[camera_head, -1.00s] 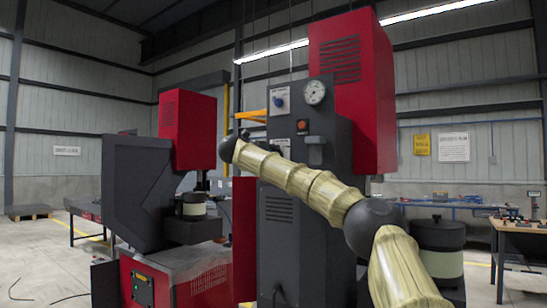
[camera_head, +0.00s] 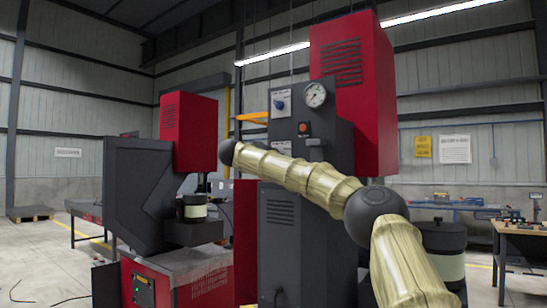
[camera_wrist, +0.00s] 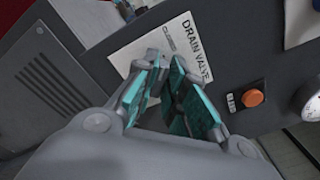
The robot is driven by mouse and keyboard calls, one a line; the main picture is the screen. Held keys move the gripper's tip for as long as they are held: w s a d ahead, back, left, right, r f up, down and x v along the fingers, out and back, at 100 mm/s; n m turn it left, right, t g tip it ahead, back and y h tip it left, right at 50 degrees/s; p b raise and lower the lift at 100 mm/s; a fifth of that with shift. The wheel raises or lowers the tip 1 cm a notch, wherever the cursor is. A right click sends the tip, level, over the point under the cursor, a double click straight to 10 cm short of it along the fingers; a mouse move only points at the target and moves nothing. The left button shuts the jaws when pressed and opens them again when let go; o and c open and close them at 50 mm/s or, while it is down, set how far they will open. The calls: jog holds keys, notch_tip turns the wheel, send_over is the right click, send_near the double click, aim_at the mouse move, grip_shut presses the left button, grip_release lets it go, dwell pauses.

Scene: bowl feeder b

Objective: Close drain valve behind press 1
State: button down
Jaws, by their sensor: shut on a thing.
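The drain valve's white label (camera_wrist: 160,50), reading "DRAIN VALVE" with smaller lettering, is on the dark panel in the wrist view. My gripper (camera_wrist: 172,88) is in front of the label's lower edge. Its teal-padded fingers are shut on the drain valve handle, which is mostly hidden between the pads. I cannot tell the handle's exact angle. In the head view my arm reaches across the front of the press's dark cabinet (camera_head: 280,250), and the gripper itself is hidden there.
An orange button (camera_wrist: 253,97) is right of my fingers; it also shows in the head view (camera_head: 303,128). A blue knob (camera_head: 280,104) and a round gauge (camera_head: 316,95) sit higher on the cabinet. A second red press (camera_head: 188,130) stands to the left.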

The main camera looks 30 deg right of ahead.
jog(key=shift+f, duration=0.1)
jog(key=c, duration=1.5)
grip_release()
jog(key=shift+d, duration=0.15)
jog(key=v, duration=1.2)
jog(key=shift+f, duration=0.1)
